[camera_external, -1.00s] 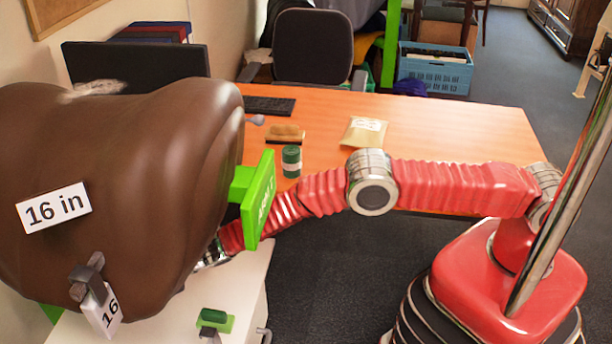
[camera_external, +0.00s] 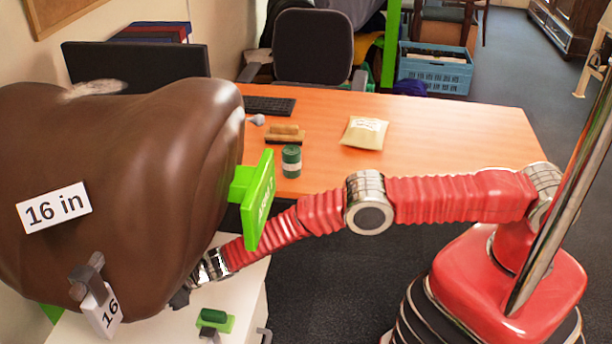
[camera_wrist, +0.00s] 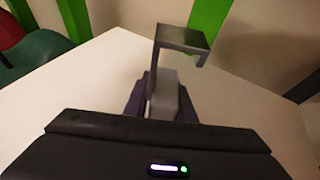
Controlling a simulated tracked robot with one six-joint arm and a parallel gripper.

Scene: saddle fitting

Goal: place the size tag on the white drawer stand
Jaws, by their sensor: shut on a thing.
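The size tag (camera_external: 106,313) is a small white tag marked 16 on a grey hook, at the saddle's lower front in the external view. My gripper (camera_external: 180,298) is low by the saddle's underside, its fingers largely hidden there. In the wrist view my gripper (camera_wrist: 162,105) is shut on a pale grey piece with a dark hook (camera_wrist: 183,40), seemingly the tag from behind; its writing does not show. The white drawer stand (camera_external: 160,327) lies below, and its pale top (camera_wrist: 250,105) fills much of the wrist view. Contact between tag and stand cannot be told.
The brown saddle (camera_external: 150,190) with a 16 in label (camera_external: 54,208) overhangs the stand. A green bracket (camera_external: 259,200) stands close to my forearm. A green-handled item (camera_external: 214,320) lies on the stand. Green posts (camera_wrist: 210,15) rise beyond the hook in the wrist view.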

